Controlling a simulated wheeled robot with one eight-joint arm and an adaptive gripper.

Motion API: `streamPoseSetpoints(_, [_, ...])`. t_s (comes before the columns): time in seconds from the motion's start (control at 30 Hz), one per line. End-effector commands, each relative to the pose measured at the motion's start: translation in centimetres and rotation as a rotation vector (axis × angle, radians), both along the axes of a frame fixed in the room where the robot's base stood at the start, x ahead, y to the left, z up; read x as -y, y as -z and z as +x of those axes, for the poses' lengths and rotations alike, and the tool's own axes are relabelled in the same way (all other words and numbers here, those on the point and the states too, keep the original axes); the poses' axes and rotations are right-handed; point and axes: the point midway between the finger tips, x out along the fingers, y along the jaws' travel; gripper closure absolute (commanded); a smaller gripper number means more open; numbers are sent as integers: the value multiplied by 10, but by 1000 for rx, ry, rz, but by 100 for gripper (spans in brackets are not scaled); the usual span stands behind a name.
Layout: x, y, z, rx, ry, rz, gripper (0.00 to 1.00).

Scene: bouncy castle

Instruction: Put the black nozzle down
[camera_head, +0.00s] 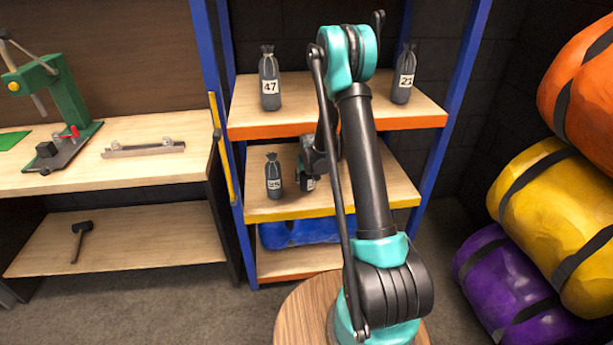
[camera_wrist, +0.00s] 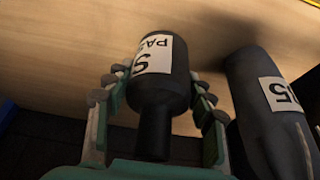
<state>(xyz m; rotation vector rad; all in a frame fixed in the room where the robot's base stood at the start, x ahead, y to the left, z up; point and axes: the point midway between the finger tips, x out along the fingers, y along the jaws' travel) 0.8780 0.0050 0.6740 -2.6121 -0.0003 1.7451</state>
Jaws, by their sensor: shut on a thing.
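The black nozzle (camera_wrist: 160,92) is a dark cylinder with a narrower neck and a white label. It is between the two fingers of my gripper (camera_wrist: 158,97), which is shut on it. In the head view my gripper (camera_head: 312,165) is over the middle shelf (camera_head: 345,207), the yellow-edged one, and the nozzle (camera_head: 308,183) shows only partly below it. I cannot tell whether the nozzle touches the shelf boards. My arm hides part of the shelf.
A dark bag (camera_head: 273,178) with a number label stands left of the nozzle; it is close beside it in the wrist view (camera_wrist: 265,120). Two bags, 47 (camera_head: 269,80) and 21 (camera_head: 403,75), stand on the top shelf (camera_head: 300,112). Blue cloth (camera_head: 300,232) lies below.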

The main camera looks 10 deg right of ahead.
Motion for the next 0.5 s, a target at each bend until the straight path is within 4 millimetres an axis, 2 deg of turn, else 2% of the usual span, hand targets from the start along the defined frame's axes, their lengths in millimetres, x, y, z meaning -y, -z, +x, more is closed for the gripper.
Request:
streamPoseSetpoints(0.07, [-1,0,2,0,0,0,80])
streamPoseSetpoints(0.2, [-2,14,-2,0,0,0,80])
streamPoseSetpoints(0.5, [-2,16,-2,0,0,0,80])
